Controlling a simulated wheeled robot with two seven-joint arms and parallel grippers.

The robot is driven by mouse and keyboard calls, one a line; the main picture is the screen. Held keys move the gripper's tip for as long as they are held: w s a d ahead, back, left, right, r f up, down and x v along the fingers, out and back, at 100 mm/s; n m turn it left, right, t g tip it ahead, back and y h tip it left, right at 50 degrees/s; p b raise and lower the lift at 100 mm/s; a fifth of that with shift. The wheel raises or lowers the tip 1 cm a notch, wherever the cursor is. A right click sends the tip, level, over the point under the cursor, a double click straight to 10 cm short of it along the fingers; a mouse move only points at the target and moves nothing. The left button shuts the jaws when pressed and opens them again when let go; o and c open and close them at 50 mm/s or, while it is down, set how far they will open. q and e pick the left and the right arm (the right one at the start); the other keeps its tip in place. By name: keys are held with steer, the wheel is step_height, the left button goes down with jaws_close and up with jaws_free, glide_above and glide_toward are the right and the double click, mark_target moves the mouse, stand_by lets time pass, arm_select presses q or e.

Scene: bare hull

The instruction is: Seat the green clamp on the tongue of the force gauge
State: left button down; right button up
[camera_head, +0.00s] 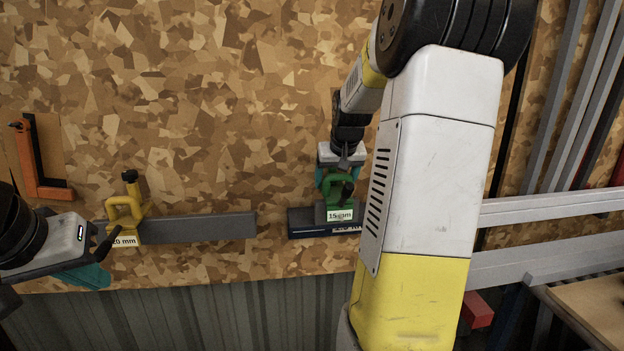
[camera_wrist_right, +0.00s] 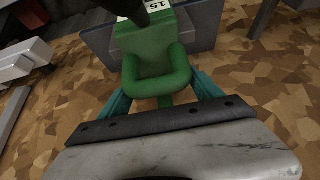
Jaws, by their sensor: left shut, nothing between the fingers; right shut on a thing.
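The green clamp (camera_head: 338,187), labelled 15 mm, is in my right gripper (camera_head: 338,172). The right wrist view shows the green clamp (camera_wrist_right: 155,70) between the teal fingers (camera_wrist_right: 160,98). A dark blue block with a grey upper part, apparently the force gauge (camera_head: 300,224), lies directly under and behind the clamp. In the right wrist view a grey-blue block (camera_wrist_right: 203,25) stands behind the clamp. I cannot tell whether the clamp is around the tongue or only in front of it. My left gripper (camera_head: 95,275) is shut and empty at the lower left.
A yellow clamp (camera_head: 125,206) labelled 20 mm sits on a grey bar (camera_head: 210,228) left of the gauge. An orange clamp (camera_head: 30,160) is at the far left. A red block (camera_head: 477,310) is at the lower right. My right arm hides the area right of the gauge.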

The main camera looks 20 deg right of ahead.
steer(key=o, duration=2)
steer(key=shift+r, duration=0.1)
steer(key=shift+o, duration=0.8)
steer(key=v, duration=0.7)
steer(key=shift+s+r, duration=0.2)
steer(key=shift+r, duration=0.1)
steer(key=shift+a, duration=0.1)
